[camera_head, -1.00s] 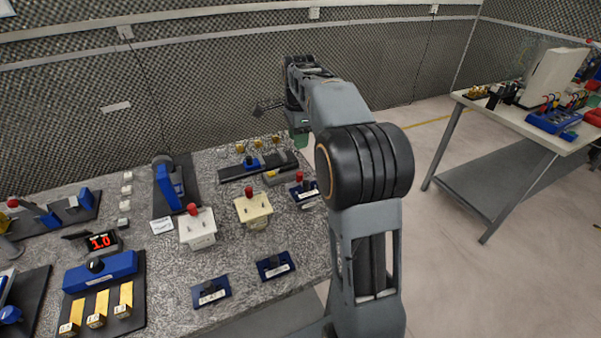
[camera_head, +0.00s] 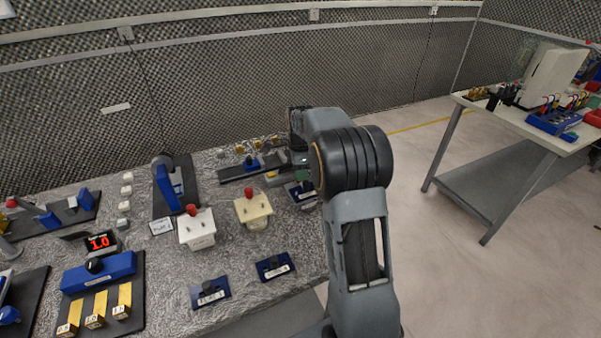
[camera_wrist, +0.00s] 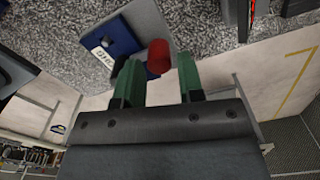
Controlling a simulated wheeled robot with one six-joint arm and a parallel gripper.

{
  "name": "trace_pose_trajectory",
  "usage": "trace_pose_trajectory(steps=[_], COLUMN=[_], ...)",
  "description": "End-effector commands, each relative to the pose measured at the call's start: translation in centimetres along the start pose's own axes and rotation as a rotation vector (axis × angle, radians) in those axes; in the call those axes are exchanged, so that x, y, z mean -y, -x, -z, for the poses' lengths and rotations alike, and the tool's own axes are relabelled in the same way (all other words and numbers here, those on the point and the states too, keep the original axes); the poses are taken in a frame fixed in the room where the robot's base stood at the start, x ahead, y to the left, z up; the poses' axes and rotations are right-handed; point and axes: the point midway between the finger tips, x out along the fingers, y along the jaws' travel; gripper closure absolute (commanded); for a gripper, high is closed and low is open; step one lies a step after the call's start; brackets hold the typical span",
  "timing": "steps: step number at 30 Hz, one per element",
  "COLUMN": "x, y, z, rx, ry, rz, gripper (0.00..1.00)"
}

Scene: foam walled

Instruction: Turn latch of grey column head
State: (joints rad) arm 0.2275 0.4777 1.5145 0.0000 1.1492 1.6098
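A red knob (camera_wrist: 158,56) shows in the wrist view between the two green fingers of my gripper (camera_wrist: 158,72). The fingers are apart, with a gap visible on each side of the knob. Beside it is a blue base plate (camera_wrist: 121,33) with a partly readable white label, and a pale grey block (camera_wrist: 146,18) next to the plate. In the head view my arm reaches down over this spot at the bench's right end. The blue base (camera_head: 299,192) shows partly there, while the column and knob above it are hidden. I cannot make out the latch itself.
Two cream boxes with red knobs (camera_head: 198,230) (camera_head: 254,207) stand left of my gripper. Two small blue labelled plates (camera_head: 210,292) (camera_head: 275,265) lie nearer the front edge. A dark rail (camera_head: 247,168) lies behind. A white table (camera_head: 510,112) stands at far right.

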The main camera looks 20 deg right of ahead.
Motion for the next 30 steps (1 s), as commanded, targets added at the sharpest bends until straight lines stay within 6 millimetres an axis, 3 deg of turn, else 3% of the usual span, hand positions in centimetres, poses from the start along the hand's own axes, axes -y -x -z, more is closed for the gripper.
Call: trace_pose_trajectory(steps=[14,24,30], x=[-0.03,-0.04,-0.03], y=[-0.93,-0.91,-0.88], z=[-0.01,-0.02,-0.02], rx=[0.0,0.0,0.0], ry=[0.001,0.001,0.014], rz=[0.0,0.0,-0.001], gripper=[0.65,0.97,0.99])
